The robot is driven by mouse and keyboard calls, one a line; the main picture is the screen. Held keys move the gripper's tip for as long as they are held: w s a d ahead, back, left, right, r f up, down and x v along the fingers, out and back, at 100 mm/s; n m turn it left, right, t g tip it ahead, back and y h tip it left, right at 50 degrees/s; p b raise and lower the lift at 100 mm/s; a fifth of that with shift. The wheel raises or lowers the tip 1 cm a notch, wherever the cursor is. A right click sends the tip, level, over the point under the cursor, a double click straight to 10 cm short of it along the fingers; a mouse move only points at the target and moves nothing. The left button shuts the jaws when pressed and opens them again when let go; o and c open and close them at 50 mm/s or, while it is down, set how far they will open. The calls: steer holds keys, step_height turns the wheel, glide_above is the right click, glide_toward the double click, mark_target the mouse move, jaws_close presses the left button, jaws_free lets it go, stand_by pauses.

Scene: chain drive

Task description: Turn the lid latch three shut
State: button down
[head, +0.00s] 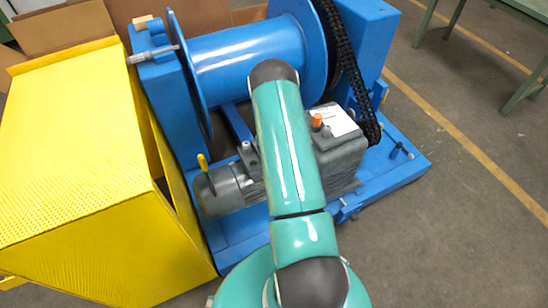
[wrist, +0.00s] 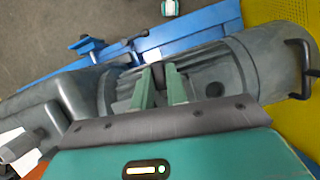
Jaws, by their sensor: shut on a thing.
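In the wrist view my gripper (wrist: 160,86) has two green fingers closed on a small dark piece (wrist: 157,70), which I take to be the lid latch. It stands at the grey ribbed housing of the motor (wrist: 205,72). The fingers and the wrist body cover most of the latch, so its angle cannot be told. No number shows on it. In the head view the motor (head: 225,188) lies low in the blue frame, left of my arm. My arm hides the gripper and the latch there.
A large yellow guard (head: 75,170) stands close on the left. A blue drum (head: 245,62) and a black chain (head: 345,60) rise behind. A grey gearbox (head: 342,155) with an orange cap (head: 317,120) sits right of my arm.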

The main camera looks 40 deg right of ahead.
steer(key=shift+n, duration=0.7)
steer(key=shift+h, duration=0.3)
steer(key=c, duration=1.4)
jaws_free()
steer(key=v, duration=1.3)
steer(key=shift+w+r, duration=0.2)
steer(key=shift+r, duration=0.15)
